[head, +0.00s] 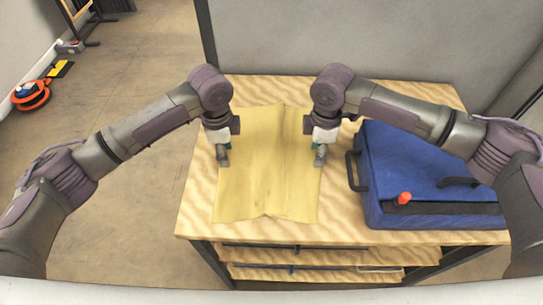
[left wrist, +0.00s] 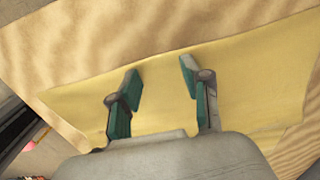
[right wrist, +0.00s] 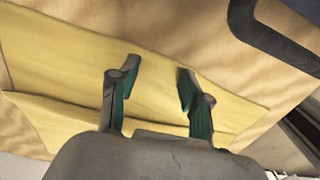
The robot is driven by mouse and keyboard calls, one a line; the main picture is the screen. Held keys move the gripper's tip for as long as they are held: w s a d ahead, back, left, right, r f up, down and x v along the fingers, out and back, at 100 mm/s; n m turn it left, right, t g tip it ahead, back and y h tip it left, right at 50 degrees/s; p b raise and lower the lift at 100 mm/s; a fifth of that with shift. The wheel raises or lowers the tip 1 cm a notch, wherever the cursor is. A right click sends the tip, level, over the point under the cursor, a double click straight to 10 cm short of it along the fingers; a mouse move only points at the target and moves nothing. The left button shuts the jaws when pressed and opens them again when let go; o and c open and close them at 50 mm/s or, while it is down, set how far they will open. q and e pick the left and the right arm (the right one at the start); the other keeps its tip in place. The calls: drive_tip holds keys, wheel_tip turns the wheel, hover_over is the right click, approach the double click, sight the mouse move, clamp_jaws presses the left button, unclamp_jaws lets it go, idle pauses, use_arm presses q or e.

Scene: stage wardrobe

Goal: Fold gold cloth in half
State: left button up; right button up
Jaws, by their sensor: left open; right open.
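The gold cloth (head: 266,172) lies spread on the wooden table, with a crease or ridge running through its middle from back to front. My left gripper (head: 224,160) is over the cloth's left edge, fingers apart with nothing between them. In the left wrist view, its open fingers (left wrist: 162,85) are above the cloth (left wrist: 250,85). My right gripper (head: 320,158) is over the cloth's right edge. In the right wrist view, its open fingers (right wrist: 157,80) are above the cloth (right wrist: 60,60), empty. Whether the fingertips touch the cloth, I cannot tell.
A blue case (head: 415,170) with black handles and an orange-red knob (head: 404,198) stands on the table (head: 275,231), right of the cloth. A grey panel (head: 400,40) rises behind the table. An orange reel (head: 30,96) lies on the floor at far left.

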use_arm(q)
drive_tip(key=shift+f, duration=0.25)
use_arm(e)
drive_tip(key=shift+f, duration=0.25)
use_arm(q)
drive_tip(key=shift+s, duration=0.1)
drive_tip(key=c, duration=0.8)
use_arm(e)
drive_tip(key=shift+s, duration=0.1)
drive_tip(key=c, duration=0.8)
use_arm(q)
clamp_jaws()
use_arm(e)
clamp_jaws()
use_arm(q)
drive_tip(key=shift+s+f, duration=0.1)
drive_tip(key=shift+f, duration=0.05)
use_arm(e)
drive_tip(key=shift+s+f, duration=0.1)
